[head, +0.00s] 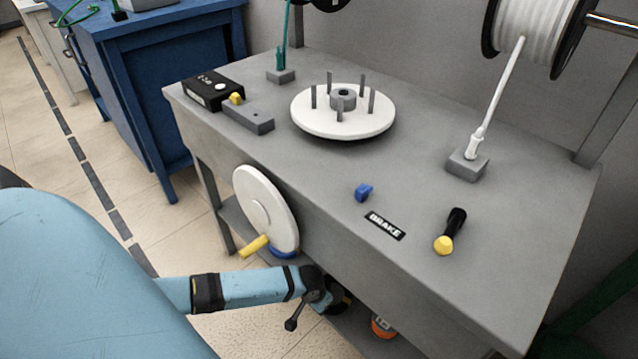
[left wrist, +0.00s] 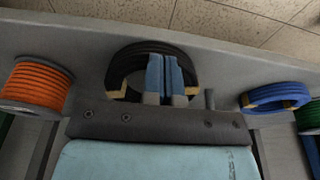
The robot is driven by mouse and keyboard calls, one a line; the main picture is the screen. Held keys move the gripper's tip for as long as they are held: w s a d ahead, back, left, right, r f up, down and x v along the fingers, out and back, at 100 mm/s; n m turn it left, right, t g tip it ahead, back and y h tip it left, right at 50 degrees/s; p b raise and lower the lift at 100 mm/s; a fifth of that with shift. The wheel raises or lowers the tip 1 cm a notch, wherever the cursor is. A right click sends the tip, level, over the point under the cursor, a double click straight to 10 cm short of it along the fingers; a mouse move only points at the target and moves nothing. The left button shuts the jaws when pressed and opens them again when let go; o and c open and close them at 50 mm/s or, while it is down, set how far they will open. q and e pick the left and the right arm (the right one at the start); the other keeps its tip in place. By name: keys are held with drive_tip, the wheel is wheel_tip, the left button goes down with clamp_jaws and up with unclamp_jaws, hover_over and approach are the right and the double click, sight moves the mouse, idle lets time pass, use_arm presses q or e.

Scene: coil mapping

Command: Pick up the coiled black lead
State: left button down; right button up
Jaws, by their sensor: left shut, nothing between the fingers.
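The coiled black lead (left wrist: 122,62) lies on a grey shelf in the left wrist view, with tan ties on it. My left gripper (left wrist: 166,78) has its blue fingers together, in front of the coil's middle and over its opening in that view. The fingers look empty; whether they touch the coil I cannot tell. In the head view my left arm reaches under the bench's front edge, and its wrist hides most of what is there. My right gripper is not in view.
On the shelf, an orange spool (left wrist: 36,85) stands to the left of the coil and a coiled blue lead (left wrist: 275,97) lies to the right. Above is the grey bench (head: 310,190), with a white crank wheel (head: 265,208) on its front. A blue bench (head: 150,60) stands behind.

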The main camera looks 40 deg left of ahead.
use_arm(q)
drive_tip(key=s+p, duration=0.2)
drive_tip(key=s, duration=0.1)
drive_tip(key=s+p, duration=0.1)
drive_tip(key=shift+s+a+f, duration=0.15)
drive_tip(key=shift+s+f, duration=0.1)
drive_tip(key=shift+f, duration=0.05)
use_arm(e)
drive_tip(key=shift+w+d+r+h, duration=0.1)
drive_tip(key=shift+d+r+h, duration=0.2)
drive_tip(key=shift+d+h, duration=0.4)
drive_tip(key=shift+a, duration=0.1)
